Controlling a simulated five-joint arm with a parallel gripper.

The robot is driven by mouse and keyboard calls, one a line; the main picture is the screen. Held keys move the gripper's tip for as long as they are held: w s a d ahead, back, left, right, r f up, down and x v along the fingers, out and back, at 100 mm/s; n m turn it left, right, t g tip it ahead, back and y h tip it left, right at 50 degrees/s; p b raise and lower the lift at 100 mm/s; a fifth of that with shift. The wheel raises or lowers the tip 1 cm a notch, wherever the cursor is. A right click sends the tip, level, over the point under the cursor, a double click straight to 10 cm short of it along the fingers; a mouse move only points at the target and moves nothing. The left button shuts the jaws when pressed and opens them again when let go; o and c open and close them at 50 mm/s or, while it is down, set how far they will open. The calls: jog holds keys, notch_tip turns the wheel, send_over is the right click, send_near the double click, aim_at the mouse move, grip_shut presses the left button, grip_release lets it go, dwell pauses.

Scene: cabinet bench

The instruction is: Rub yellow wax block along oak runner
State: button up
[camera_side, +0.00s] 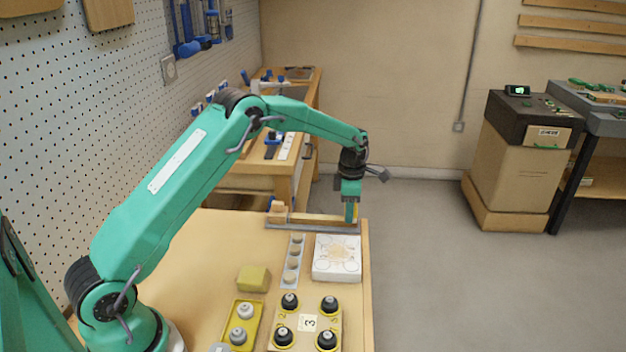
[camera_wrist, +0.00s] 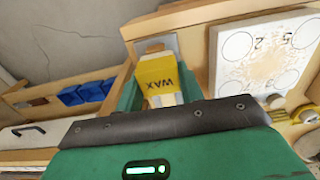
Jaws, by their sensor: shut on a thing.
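My gripper (camera_side: 351,214) is shut on the yellow wax block (camera_side: 356,211), pointing down at the right end of the oak runner (camera_side: 318,218). The runner lies along the far edge of the bench on a grey strip. In the wrist view the wax block (camera_wrist: 157,76), marked WAX, sits between the green fingers of my gripper (camera_wrist: 158,92). The block's lower end is close to the runner; I cannot tell whether it touches. The fingers and block hide part of the runner's right end.
A light wooden block (camera_side: 277,210) stands at the runner's left end. A white square plate with circles (camera_side: 337,272) and a strip of round discs (camera_side: 292,262) lie nearer. A yellow block (camera_side: 254,279) and a board of black knobs (camera_side: 308,338) are further forward.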

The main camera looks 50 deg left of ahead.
jog(key=shift+w+d+r, duration=0.1)
jog(key=shift+w+d, duration=0.8)
notch_tip(320, 180, up, 6)
dwell(0.7)
jog(key=shift+r, duration=0.15)
notch_tip(320, 180, up, 3)
jog(key=shift+f, duration=0.1)
dwell(0.6)
dwell(0.6)
